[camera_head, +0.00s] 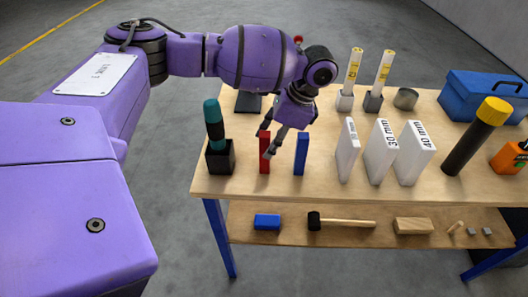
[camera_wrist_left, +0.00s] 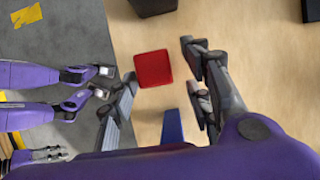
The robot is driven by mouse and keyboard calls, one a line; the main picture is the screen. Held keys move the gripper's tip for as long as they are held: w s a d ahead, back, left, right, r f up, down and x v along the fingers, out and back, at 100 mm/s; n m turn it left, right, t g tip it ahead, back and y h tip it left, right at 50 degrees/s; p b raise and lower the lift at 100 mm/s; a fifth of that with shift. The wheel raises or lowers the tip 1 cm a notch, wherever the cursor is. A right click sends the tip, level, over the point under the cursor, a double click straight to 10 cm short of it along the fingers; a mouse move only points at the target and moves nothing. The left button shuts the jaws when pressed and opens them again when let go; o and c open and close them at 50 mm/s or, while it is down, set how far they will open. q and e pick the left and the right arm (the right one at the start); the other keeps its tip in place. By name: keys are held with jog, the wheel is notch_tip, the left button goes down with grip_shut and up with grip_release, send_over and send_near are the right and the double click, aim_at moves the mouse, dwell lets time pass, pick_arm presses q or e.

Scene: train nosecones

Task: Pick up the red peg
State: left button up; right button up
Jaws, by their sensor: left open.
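The red peg (camera_head: 264,152) stands upright near the front left of the wooden table. In the left wrist view its red top (camera_wrist_left: 153,68) shows as a square. My left gripper (camera_head: 268,143) reaches down over the table at the red peg, its fingers open. In the left wrist view the open fingers (camera_wrist_left: 158,75) lie on either side of the red peg, with nothing held. I cannot tell if a finger touches it. My right gripper is not in view.
A blue peg (camera_head: 301,153) stands close to the right of the red one. A black holder (camera_head: 220,158) with a teal-handled tool stands to the left. White labelled blocks (camera_head: 381,152) stand further right. A blue toolbox (camera_head: 480,98) is at the back right.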

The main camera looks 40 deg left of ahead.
aim_at(265, 150)
pick_arm(q)
jog(key=shift+x, duration=1.85)
jog(key=shift+a+r, duration=0.1)
grip_shut()
